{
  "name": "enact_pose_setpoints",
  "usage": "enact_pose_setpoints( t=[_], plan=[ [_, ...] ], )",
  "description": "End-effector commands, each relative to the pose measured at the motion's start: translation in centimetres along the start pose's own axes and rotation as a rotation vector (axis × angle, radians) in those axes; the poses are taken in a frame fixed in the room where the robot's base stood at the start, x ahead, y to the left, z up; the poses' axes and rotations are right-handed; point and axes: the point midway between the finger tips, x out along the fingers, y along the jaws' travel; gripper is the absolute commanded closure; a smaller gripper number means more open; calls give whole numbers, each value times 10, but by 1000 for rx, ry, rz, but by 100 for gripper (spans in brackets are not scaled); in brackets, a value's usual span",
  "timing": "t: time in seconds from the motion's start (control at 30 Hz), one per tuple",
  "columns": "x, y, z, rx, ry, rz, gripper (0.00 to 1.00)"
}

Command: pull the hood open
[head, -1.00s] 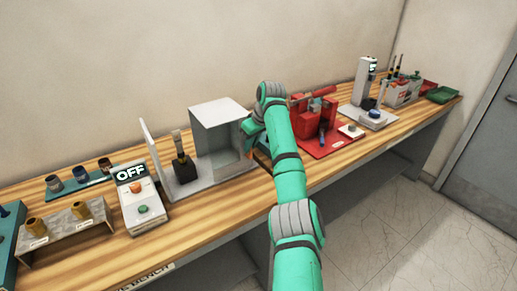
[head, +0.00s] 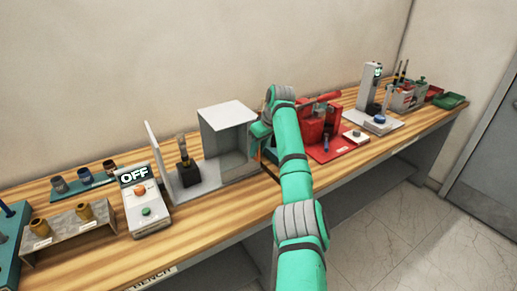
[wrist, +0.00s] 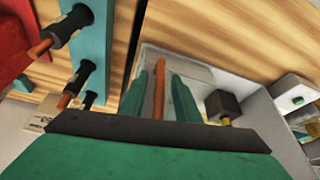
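The grey hood (head: 228,115) is a box on a pale base plate (head: 200,184), at the middle of the bench. A dark block with an upright bushing (head: 184,160) stands left of the hood, with an upright pale panel beyond it. My gripper (wrist: 160,95) is at the hood's right side, its tip mostly hidden by my arm in the head view. In the wrist view its two teal fingers are apart, with an orange-red bar (wrist: 158,92), seemingly the hood's handle, between them. Gaps show beside the bar; firm contact cannot be told.
A control box (head: 143,208) reading OFF stands left of the base plate. A red fixture (head: 318,120) stands right of my arm, with a grey stand (head: 372,95) beyond. A teal rack with dark-sleeved pieces shows in the wrist view (wrist: 90,60). The bench front is clear.

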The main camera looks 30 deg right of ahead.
Motion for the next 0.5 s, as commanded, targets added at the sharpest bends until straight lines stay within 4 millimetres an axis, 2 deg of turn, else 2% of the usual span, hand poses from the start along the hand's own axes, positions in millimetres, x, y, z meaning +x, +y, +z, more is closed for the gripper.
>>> enact_pose_setpoints(
  t=[0.17,0.5],
  plan=[
    [-12,1,0,0,1,2,71],
    [-73,1,0,0,3,3,71]
  ],
)
